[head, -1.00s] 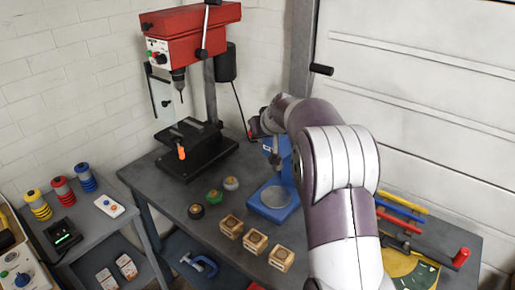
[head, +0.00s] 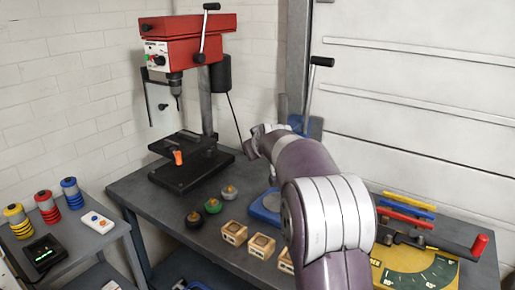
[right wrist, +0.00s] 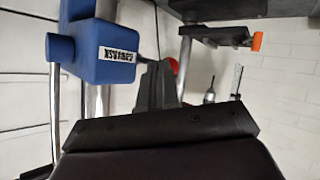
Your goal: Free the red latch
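My right arm reaches in from the bottom right of the head view, with its gripper (head: 262,134) beside the blue arbor press (head: 268,207), which it partly hides. In the right wrist view the grey fingers (right wrist: 158,84) are beside the blue press head (right wrist: 105,52). A small red rounded part (right wrist: 173,65) shows at the fingertips, partly hidden; I cannot tell whether it is the red latch or whether the fingers touch it. I cannot tell how far the fingers are apart. My left gripper is not in view.
A red drill press (head: 185,40) stands at the back left. Several round knobs and wooden blocks (head: 234,232) are at the front. A yellow angle plate (head: 410,270) with a red-handled lever (head: 480,244) and coloured bars are at the right. A side table (head: 85,238) holds coloured stacks.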

